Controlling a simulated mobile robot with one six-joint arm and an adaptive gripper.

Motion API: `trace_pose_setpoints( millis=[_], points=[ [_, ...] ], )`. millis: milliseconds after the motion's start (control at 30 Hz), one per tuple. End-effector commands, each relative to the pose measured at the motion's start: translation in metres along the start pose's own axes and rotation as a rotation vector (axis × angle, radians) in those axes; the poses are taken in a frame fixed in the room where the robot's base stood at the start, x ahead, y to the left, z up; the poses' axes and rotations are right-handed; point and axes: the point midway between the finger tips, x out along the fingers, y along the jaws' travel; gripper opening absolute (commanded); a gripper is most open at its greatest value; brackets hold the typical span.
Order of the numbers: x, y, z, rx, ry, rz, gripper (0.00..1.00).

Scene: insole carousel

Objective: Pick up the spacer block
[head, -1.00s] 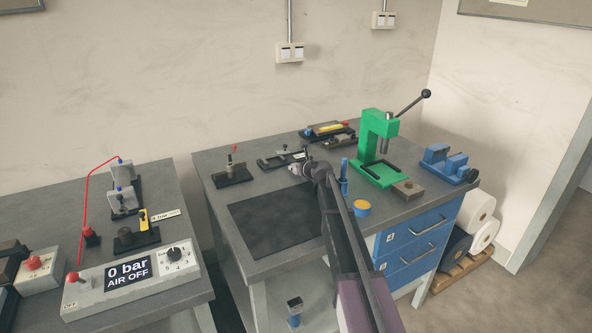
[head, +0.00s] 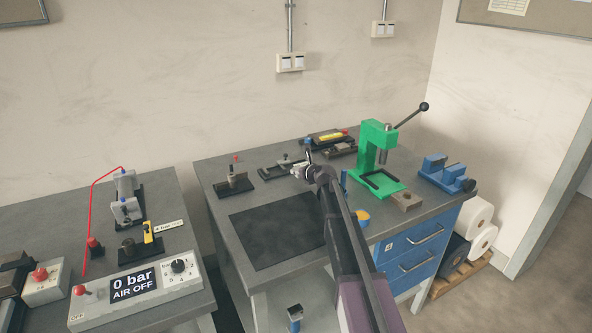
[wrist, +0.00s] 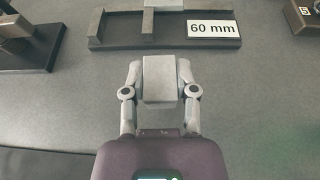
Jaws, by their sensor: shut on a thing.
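The spacer block (wrist: 163,78) is a plain light grey block in the middle of the wrist view. My gripper (wrist: 160,85) has one grey finger on each side of it and is shut on it. I cannot tell how far the block is above the bench. In the head view my gripper (head: 302,171) is over the back part of the bench, just behind the dark mat. The block is not clearly visible there.
A dark fixture (wrist: 105,42) with a "60 mm" label (wrist: 213,29) lies just beyond the block. A green press (head: 376,155) and a blue vise (head: 443,172) stand to the right. The dark mat (head: 270,232) is bare.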

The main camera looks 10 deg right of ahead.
Motion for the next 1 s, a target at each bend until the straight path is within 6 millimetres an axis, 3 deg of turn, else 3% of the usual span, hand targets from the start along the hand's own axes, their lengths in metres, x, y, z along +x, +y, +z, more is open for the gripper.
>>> trace_pose_setpoints(
  millis=[33, 200, 500, 733, 1000],
  points=[
    [-0.018, 0.003, -0.006, 0.001, 0.0, -0.002, 0.0],
    [-0.057, 0.005, -0.019, 0.001, 0.0, -0.001, 0.0],
    [-0.112, 0.007, -0.036, 0.002, 0.0, 0.0, 0.0],
    [-0.132, 0.006, -0.042, 0.0, 0.0, -0.001, 0.0],
    [-0.137, 0.006, -0.044, 0.001, 0.0, 0.0, 0.0]
  ],
)
